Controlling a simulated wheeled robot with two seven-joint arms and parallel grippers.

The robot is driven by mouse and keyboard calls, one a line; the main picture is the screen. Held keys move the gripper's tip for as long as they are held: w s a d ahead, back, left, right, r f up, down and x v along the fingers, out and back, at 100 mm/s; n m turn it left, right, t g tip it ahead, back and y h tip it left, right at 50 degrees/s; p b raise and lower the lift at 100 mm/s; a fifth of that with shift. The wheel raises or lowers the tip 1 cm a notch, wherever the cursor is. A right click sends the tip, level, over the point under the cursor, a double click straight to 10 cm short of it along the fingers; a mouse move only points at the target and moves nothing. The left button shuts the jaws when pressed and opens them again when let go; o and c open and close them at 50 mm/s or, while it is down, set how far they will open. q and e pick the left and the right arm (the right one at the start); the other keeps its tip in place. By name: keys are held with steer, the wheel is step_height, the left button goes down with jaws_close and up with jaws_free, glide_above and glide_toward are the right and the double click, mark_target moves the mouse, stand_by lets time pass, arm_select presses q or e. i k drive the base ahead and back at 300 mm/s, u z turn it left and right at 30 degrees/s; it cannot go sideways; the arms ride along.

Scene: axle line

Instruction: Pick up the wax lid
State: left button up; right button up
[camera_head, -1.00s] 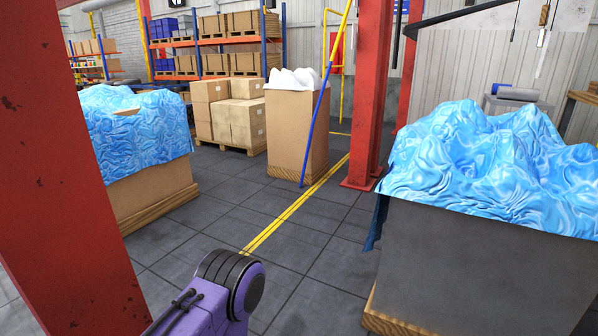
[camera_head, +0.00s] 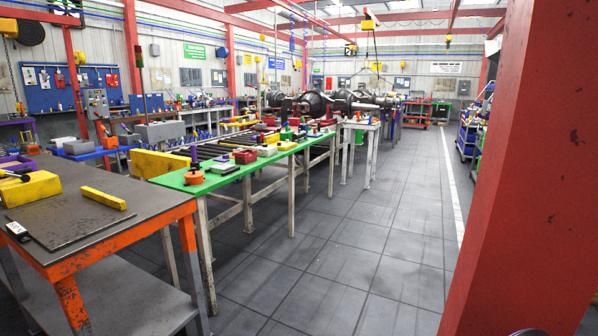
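I cannot make out a wax lid for certain in the head view. A small orange round object (camera_head: 193,178) with a darker upright part stands on the near end of the green-topped bench (camera_head: 168,181). I cannot tell whether it has to do with the wax. Neither of my grippers is in view.
An orange-framed table (camera_head: 150,200) at the left holds a yellow bar (camera_head: 104,197) and a yellow block (camera_head: 30,188). A red column (camera_head: 530,170) blocks the right side. The grey tiled floor (camera_head: 350,250) between is clear. Large axle parts (camera_head: 312,103) lie farther back.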

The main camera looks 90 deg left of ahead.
mark_target(193, 174)
steer(key=i, duration=0.3)
steer(key=u, duration=3.4)
steer(key=i, duration=1.55)
steer(key=z, duration=0.05)
